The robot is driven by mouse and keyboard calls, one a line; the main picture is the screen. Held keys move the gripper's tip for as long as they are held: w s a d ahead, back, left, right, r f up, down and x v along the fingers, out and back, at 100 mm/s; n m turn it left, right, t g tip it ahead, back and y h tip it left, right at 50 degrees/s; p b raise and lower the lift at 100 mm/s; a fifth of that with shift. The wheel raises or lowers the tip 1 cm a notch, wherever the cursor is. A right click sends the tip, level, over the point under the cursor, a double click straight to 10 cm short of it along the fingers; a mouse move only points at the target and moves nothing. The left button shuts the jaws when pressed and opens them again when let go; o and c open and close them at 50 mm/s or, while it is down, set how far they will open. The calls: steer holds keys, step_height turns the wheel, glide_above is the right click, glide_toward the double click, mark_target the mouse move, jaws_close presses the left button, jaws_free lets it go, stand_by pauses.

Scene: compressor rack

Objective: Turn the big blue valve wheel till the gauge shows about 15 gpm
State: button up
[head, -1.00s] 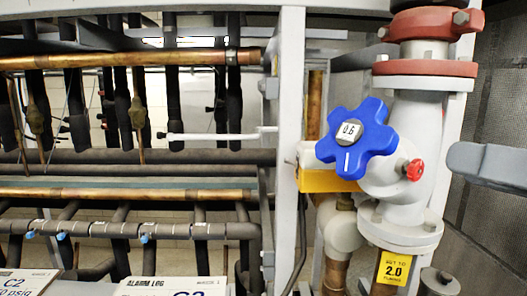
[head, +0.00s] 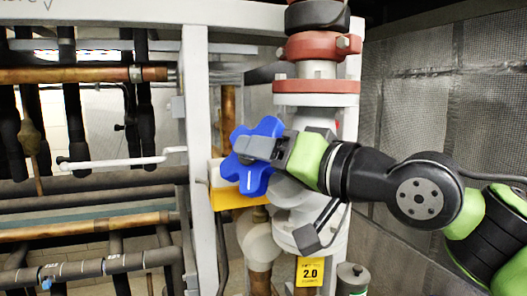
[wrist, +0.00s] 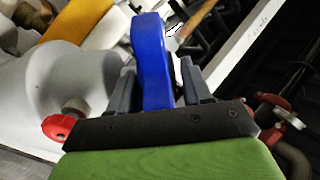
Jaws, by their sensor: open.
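The blue valve wheel (head: 256,180) is a lobed handwheel on the white pipe body in the head view. My gripper (head: 250,148) is at the wheel, its fingers in front of the hub, so the hub label is hidden. In the wrist view one blue lobe of the wheel (wrist: 152,62) stands between the two grey fingers of my gripper (wrist: 157,70). The fingers are open, with a visible gap on the right; contact on the left is unclear. A yellow tag (head: 310,271) below reads 2.0. No gauge reading in gpm is visible.
A small red knob (wrist: 58,128) sits left of my gripper in the wrist view. The white pipe (head: 318,95) with red flanges rises behind the wheel. A grey frame post (head: 196,120) stands close left. A yellow block (head: 228,197) is behind the wheel.

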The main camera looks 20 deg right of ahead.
steer(key=shift+s, duration=0.1)
jaws_close()
steer(key=shift+r+p, duration=0.1)
steer(key=shift+p, duration=0.2)
steer(key=p, duration=0.1)
steer(key=g+p, duration=0.1)
steer(key=p, duration=0.1)
steer(key=shift+r+n+g+y, duration=0.3)
steer(key=shift+n+g+p, duration=0.4)
steer(key=shift+g+p, duration=0.3)
steer(key=shift+p, duration=0.25)
steer(key=g, duration=0.2)
steer(key=n+g, duration=0.1)
steer(key=g, duration=0.1)
steer(key=n+g, duration=0.1)
steer(key=shift+w+d+r+g, duration=0.1)
steer(key=shift+w+g, duration=0.25)
steer(key=shift+g, duration=0.05)
steer(key=shift+g, duration=0.5)
